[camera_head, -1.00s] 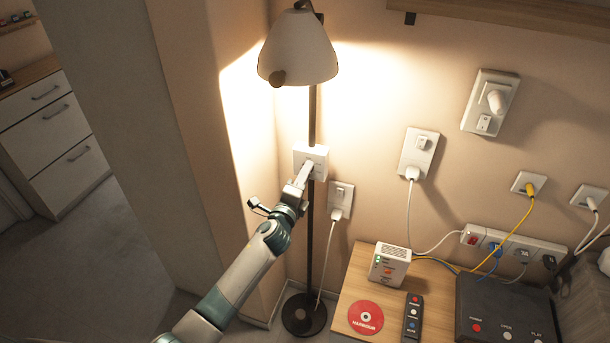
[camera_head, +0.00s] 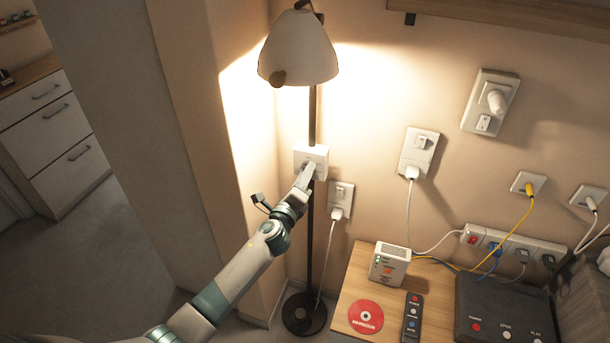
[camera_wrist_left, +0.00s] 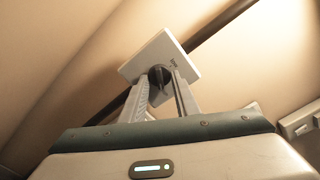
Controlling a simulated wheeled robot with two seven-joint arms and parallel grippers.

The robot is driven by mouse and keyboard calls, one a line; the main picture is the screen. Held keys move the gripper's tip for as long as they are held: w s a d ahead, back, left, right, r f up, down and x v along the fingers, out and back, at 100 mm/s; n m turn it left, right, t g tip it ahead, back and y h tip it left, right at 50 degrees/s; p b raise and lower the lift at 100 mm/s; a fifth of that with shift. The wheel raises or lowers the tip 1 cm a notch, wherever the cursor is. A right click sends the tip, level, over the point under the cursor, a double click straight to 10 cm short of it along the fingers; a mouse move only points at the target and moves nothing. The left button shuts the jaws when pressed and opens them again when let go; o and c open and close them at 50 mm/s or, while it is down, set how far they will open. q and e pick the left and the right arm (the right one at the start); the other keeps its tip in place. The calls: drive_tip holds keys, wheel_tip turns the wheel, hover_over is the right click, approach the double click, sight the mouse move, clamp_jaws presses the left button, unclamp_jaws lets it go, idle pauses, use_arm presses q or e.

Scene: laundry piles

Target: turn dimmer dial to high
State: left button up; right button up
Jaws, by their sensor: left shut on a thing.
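The dimmer is a white square plate (camera_head: 318,152) on the dark pole of a floor lamp (camera_head: 298,48), whose shade is lit. In the left wrist view the dimmer plate (camera_wrist_left: 178,50) carries a dark round dial (camera_wrist_left: 159,76). My left gripper (camera_head: 309,168) reaches up to the plate from below, and its fingers (camera_wrist_left: 160,88) are shut on the dial, one on each side. In the head view the fingers hide the dial. The dial's markings are too small to read. My right gripper is not in view.
A wall socket (camera_head: 340,198) with a plug is just right of the pole. A wooden table (camera_head: 350,282) at lower right holds a white router (camera_head: 389,264), a red disc (camera_head: 365,317), a remote (camera_head: 411,318) and a dark box (camera_head: 505,310). A wall corner is close on the left.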

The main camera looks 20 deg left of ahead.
use_arm(q)
drive_tip(key=o, duration=1)
drive_tip(key=shift+s, duration=0.15)
drive_tip(key=s+b, duration=0.1)
drive_tip(key=s, duration=0.4)
drive_tip(key=s+b, duration=0.1)
drive_tip(key=s, duration=0.5)
drive_tip(key=s+b, duration=0.1)
drive_tip(key=s, duration=0.5)
drive_tip(key=shift+a, duration=0.3)
